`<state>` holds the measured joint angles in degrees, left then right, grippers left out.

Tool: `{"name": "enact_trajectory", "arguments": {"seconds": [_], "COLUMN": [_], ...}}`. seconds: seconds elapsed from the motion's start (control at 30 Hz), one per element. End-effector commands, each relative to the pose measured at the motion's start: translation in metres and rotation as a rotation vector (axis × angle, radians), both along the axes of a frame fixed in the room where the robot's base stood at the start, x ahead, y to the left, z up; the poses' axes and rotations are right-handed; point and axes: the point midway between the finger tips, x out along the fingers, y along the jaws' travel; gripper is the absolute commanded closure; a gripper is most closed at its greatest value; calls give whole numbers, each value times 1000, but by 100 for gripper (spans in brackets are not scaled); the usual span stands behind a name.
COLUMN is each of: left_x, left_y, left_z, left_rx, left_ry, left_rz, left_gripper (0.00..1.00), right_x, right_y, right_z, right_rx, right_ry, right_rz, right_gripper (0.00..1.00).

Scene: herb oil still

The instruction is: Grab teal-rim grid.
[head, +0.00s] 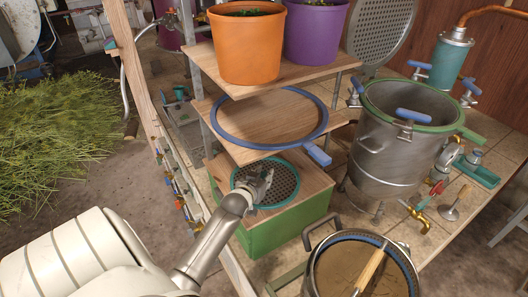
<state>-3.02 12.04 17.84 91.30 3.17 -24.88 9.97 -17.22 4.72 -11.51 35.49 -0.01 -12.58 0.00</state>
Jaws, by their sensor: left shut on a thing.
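The teal-rim grid (283,188) is a round dark perforated plate with a teal rim. It lies at or just above the wooden top of a green box (285,232), under the shelves. My left gripper (261,184) reaches in from the lower left and is shut on the grid at its left part, covering some of it. I cannot tell whether the grid touches the wood. My right gripper is not in view.
A shelf holding a blue ring (221,133) with a handle hangs close above the grid. Orange (247,45) and purple (314,30) pots stand higher. A steel pot (393,165) is at right, an open pot (312,268) in front. Small valves line the table's left edge.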

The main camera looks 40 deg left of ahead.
Motion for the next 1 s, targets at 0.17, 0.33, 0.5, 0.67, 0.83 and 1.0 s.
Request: {"name": "enact_trajectory", "arguments": {"seconds": [0.17,0.33,0.5,0.67,0.83,1.0], "left_x": [1,1,-20,-54,-92,-124], "left_y": [1,1,-8,-21,-36,-48], "left_z": [8,26,33,33,33,33], "left_rx": [2,5,0,0,0,0], "left_ry": [-5,-7,1,-1,0,0], "left_rz": [0,-1,-1,0,0,1], "left_gripper": [100,100,100,100,100,100], "right_x": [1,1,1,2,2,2], "right_y": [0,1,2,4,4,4], "right_z": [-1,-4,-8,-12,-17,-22], "right_rx": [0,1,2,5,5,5], "right_ry": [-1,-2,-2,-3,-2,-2], "right_rz": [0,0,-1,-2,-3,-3], "right_gripper": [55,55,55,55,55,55]}}
